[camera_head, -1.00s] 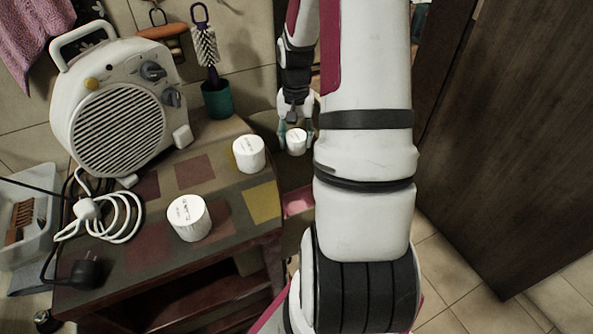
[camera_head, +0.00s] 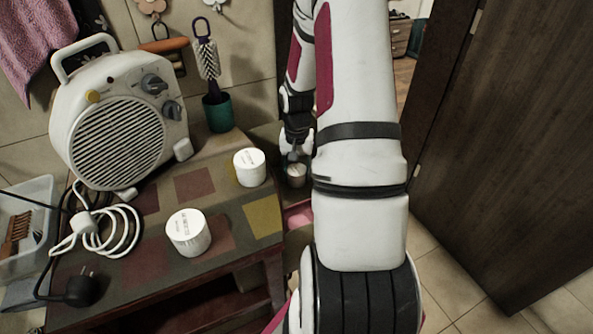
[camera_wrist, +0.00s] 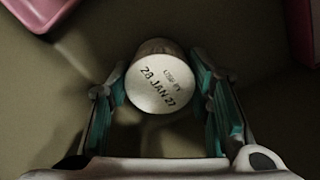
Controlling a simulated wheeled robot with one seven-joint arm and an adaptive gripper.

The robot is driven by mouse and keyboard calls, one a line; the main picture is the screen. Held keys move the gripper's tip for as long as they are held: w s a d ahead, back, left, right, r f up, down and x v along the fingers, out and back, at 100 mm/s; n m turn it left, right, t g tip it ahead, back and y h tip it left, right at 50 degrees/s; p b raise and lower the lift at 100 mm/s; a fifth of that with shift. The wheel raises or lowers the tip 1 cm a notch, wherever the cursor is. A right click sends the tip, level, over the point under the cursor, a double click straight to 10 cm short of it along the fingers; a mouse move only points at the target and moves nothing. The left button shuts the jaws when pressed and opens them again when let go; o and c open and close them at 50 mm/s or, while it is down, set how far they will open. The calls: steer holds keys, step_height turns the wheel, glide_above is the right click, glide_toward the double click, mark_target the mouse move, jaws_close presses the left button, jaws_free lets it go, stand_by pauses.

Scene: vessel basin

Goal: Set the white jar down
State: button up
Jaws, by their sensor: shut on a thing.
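A white jar (camera_wrist: 160,88) with "28 JAN 27" printed on its round end shows between my gripper's (camera_wrist: 165,95) teal-padded fingers in the wrist view. In the head view the held jar (camera_head: 296,172) is small and shaded, just right of the table's right edge and lower than the tabletop. My gripper (camera_head: 297,160) is shut on it, partly hidden by my arm. A second white jar (camera_head: 249,167) stands upright near the table's right edge. A third white jar (camera_head: 188,232) stands nearer the front. I cannot tell whether the held jar touches a surface.
The table (camera_head: 150,255) also holds a white heater (camera_head: 115,130), a coiled white cable (camera_head: 112,228) and a teal brush holder (camera_head: 218,112). A pink container (camera_head: 298,215) lies right of the table; a pink rim (camera_wrist: 40,12) shows top left in the wrist view. A dark door (camera_head: 500,150) stands at right.

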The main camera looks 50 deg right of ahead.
mark_target(297, 169)
steer(key=o, duration=1.2)
step_height(297, 169, up, 12)
steer(key=shift+r+p, duration=0.15)
steer(key=shift+p, duration=0.6)
